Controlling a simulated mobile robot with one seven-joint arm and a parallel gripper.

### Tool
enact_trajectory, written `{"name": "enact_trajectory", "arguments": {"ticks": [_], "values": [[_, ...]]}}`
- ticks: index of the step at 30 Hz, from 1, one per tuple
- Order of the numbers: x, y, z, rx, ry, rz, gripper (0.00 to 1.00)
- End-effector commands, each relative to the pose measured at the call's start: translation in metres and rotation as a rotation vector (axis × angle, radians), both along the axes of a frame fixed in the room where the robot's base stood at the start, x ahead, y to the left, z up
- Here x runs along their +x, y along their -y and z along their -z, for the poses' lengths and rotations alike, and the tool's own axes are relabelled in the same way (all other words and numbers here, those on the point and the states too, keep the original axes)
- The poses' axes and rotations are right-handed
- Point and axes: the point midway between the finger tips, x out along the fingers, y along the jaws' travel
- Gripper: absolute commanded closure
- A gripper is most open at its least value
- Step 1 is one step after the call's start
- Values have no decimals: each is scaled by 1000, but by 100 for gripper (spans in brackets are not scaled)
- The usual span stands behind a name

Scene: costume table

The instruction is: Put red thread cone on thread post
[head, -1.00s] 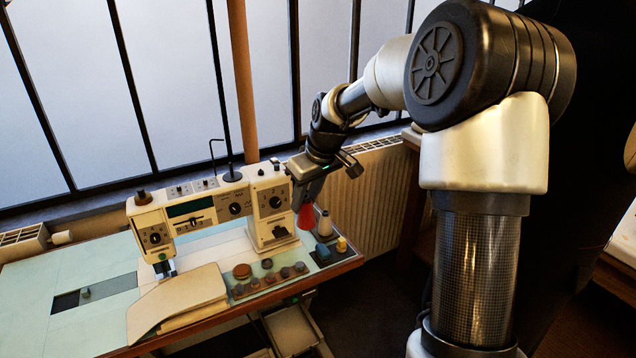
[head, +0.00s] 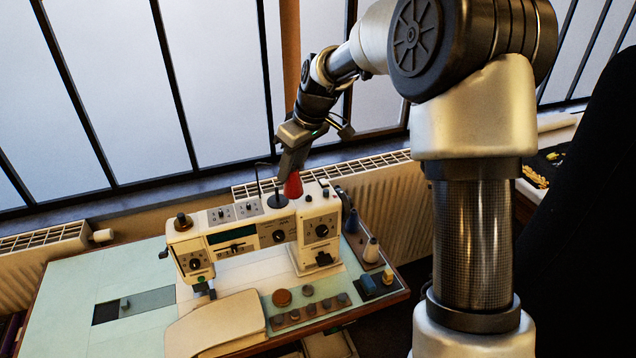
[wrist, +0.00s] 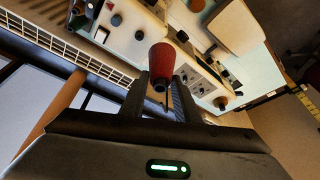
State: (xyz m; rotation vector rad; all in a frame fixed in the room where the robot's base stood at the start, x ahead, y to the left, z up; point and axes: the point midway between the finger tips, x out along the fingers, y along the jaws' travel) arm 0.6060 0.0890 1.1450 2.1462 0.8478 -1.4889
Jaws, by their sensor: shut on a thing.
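The red thread cone (head: 293,186) is held above the top of the cream sewing machine (head: 290,231), and it also shows in the wrist view (wrist: 161,62). My gripper (head: 290,170) is shut on the cone from above; the cone looks roughly upright. The thread post (head: 277,200), with a dark round base, is on the machine's top, just left of and below the cone in the head view. Part of its thin rod is hard to see. The gap between cone and post cannot be judged exactly.
A bent wire thread guide (head: 258,177) rises left of the post. A wooden button rack (head: 310,310) lies in front of the machine. A radiator (head: 385,185) and window are behind.

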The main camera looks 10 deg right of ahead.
Motion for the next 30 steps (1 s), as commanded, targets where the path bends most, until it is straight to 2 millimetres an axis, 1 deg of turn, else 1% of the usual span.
{"name": "enact_trajectory", "arguments": {"ticks": [1,3,6,9,17,30], "values": [[10,-12,-16,5,3,-68,95],[20,-23,-23,7,11,-150,95],[29,-34,-30,9,22,-233,95],[33,-40,-31,10,27,-278,95],[33,-41,-22,10,29,-288,95],[33,-41,12,10,29,-287,95]]}}
